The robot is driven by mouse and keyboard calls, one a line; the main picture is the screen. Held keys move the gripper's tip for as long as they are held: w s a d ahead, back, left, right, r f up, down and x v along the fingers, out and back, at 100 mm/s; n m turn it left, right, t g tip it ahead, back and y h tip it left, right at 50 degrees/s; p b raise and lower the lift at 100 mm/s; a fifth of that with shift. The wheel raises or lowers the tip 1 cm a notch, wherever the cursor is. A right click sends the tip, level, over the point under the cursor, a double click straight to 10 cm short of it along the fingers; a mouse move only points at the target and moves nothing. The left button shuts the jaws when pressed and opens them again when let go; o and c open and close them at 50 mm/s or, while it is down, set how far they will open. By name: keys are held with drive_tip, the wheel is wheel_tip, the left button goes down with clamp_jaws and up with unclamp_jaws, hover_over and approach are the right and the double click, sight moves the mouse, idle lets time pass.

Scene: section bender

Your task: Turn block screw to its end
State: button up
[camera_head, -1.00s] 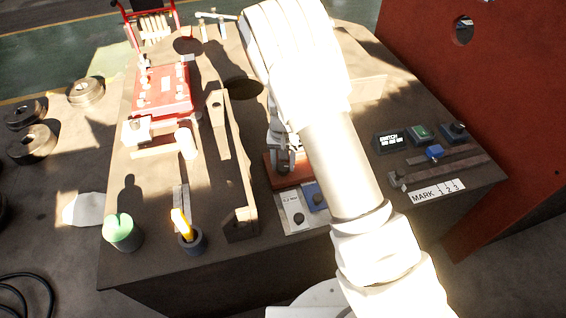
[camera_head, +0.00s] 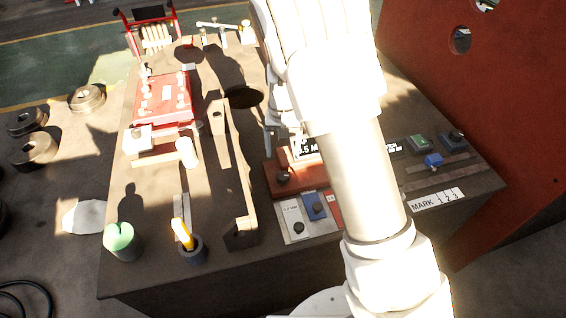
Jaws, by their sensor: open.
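My white arm comes in from the bottom right and covers the middle of the bench. My gripper (camera_head: 279,128) shows only in part at the arm's left edge, above a red-brown base (camera_head: 292,176) with a dark round knob (camera_head: 284,178). The gripper looks open, with nothing seen between its fingers. A red block (camera_head: 163,97) with several pale bolts sits at the left of the bench. A white block (camera_head: 138,139) and a pale cylinder-ended handle (camera_head: 187,152) are at its front. I cannot tell which part is the block screw; it may be hidden by my arm.
A green-topped cup (camera_head: 121,240) and a dark cup with a yellow tool (camera_head: 184,236) stand at the front left. Switch boxes (camera_head: 418,143) are at the right, beside a red panel (camera_head: 480,110).

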wheel_tip(320, 180, up, 8)
drive_tip(key=shift+f, duration=0.25)
